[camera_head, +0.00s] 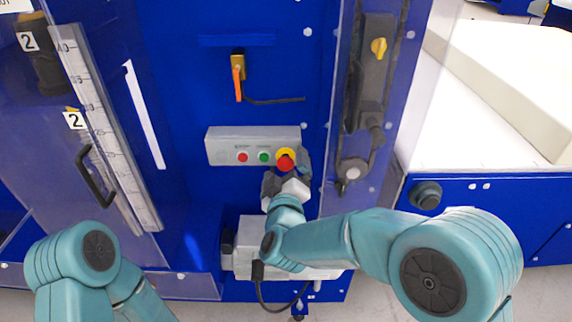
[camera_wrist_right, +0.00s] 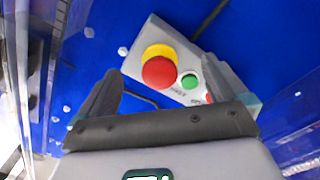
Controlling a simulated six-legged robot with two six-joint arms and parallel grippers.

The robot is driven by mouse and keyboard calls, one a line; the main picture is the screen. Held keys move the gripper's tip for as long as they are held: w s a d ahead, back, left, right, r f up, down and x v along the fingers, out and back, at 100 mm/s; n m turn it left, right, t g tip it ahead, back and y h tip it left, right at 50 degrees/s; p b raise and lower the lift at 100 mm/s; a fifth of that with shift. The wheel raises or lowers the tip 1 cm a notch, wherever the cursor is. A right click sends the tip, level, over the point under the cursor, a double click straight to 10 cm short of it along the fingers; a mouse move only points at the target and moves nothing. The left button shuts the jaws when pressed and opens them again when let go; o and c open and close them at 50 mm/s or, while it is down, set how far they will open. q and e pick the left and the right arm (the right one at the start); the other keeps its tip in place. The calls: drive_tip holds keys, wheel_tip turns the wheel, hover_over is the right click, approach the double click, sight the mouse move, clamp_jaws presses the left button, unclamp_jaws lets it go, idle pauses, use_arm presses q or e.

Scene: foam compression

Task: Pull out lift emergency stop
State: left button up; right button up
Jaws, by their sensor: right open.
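The emergency stop is a red mushroom button (camera_head: 286,162) with a yellow collar, at the right end of a grey control box (camera_head: 222,146) on the blue panel. It also shows in the right wrist view (camera_wrist_right: 159,72). My right gripper (camera_head: 286,172) is just below the button in the head view. In the right wrist view its two fingers (camera_wrist_right: 160,85) are spread and empty, with the button between and beyond them. I cannot tell whether a finger touches the box. My left arm shows at the lower left, but its gripper is out of view.
A green button (camera_head: 264,157) and a small red button (camera_head: 243,157) sit left of the stop. An orange-handled key or latch (camera_head: 238,82) hangs above. A clear door with a black handle (camera_head: 95,175) is at left. A grey box (camera_head: 250,235) is below.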

drive_tip(key=s+b, duration=0.1)
drive_tip(key=s, duration=0.6)
idle(0.3)
idle(0.4)
